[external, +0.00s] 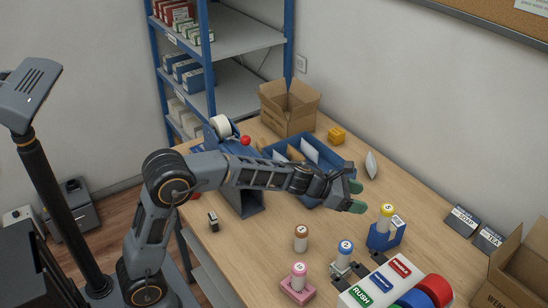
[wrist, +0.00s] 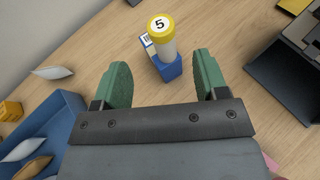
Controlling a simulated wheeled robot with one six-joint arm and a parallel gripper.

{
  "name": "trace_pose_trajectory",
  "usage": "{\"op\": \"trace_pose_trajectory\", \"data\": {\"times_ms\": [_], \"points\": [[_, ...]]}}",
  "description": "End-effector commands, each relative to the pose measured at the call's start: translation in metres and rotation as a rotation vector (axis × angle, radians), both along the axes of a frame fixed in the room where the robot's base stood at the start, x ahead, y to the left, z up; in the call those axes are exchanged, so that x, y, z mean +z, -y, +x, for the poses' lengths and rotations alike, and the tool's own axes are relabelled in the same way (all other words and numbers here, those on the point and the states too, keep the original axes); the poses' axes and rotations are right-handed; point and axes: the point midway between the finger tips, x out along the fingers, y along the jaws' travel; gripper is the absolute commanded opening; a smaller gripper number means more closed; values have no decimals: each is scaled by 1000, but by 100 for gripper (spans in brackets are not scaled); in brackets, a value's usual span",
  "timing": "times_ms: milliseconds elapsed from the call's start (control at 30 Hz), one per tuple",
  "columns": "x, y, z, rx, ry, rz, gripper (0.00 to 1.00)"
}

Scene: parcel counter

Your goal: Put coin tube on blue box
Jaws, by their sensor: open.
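A coin tube with a yellow cap marked 5 (external: 386,216) stands upright on the small blue box (external: 380,240), which has a white label plate beside the tube. In the wrist view the yellow-capped tube (wrist: 164,45) and the blue box (wrist: 170,72) lie ahead, between and beyond the fingertips. My gripper (external: 356,196) is open and empty, above the counter, up and left of that tube and apart from it. Other coin tubes are a brown-capped one (external: 301,240) on the counter, a blue-capped one marked 2 (external: 345,253), and a pink-capped one (external: 298,274) on a pink box (external: 297,290).
A blue tray with envelopes (external: 322,150) lies behind my gripper, with an open carton (external: 289,112) beyond it. Soap and tea boxes (external: 462,219) lie right. The counter between is clear.

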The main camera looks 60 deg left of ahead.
Motion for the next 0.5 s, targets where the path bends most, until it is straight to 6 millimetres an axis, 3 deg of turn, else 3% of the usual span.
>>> {"op": "trace_pose_trajectory", "data": {"times_ms": [167,333,500], "points": [[11,-4,-31,-139,93,195,67],[12,-21,-115,-533,309,704,67],[-12,-58,-208,-1023,484,1224,67]]}}
